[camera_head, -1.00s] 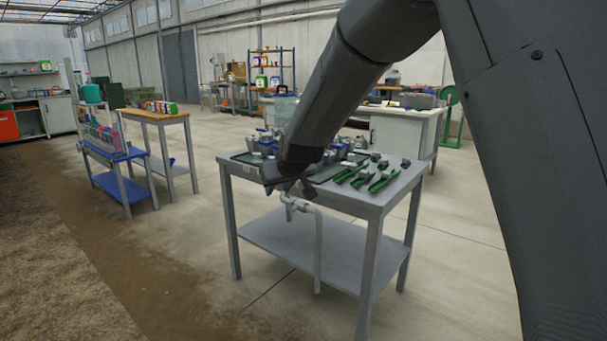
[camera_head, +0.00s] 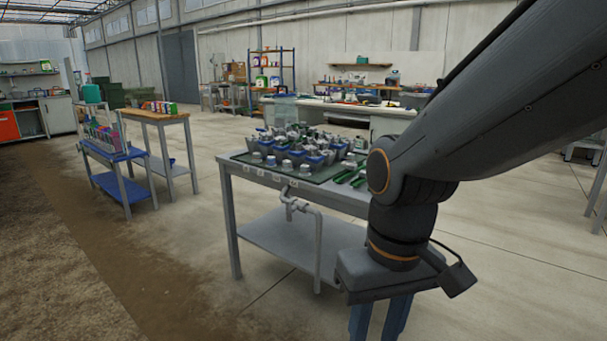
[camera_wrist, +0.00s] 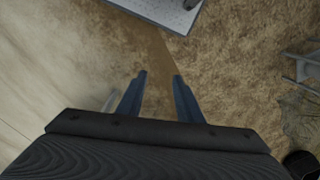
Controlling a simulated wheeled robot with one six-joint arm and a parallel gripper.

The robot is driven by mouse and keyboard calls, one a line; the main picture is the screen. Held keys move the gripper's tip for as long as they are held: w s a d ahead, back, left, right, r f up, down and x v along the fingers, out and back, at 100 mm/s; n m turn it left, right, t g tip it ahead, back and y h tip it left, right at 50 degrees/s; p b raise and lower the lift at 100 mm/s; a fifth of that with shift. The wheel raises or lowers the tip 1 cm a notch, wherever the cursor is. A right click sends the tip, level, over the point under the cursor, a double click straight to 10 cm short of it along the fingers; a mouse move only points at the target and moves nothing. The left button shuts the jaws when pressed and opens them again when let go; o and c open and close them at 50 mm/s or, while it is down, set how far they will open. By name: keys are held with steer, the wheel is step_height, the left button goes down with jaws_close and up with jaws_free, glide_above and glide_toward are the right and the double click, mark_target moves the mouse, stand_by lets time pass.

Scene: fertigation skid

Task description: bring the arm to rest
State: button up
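My gripper (camera_head: 381,318) hangs pointing down at the lower right of the head view, in front of the near right part of the grey metal table (camera_head: 232,200). Its fingers run past the bottom edge of that view. In the wrist view my gripper (camera_wrist: 160,82) shows two blue fingers standing apart with nothing between them. Below them are bare brown soil and pale concrete floor. My arm bends down from the upper right and hides the right end of the table.
The grey table carries a dark tray (camera_head: 238,158) of several valve-like fittings, with green-handled tools (camera_head: 350,174) beside it. A pipe (camera_head: 317,240) stands at its front. A blue cart (camera_head: 125,188) and a wooden-topped table (camera_head: 155,115) stand left. Open floor lies front left.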

steer(key=d+r+m+p, duration=0.3)
steer(key=d+r+p, duration=0.6)
steer(key=p, duration=0.9)
steer(key=shift+d+r+h, duration=0.15)
steer(key=shift+r+h, duration=0.15)
steer(key=shift+r, duration=0.3)
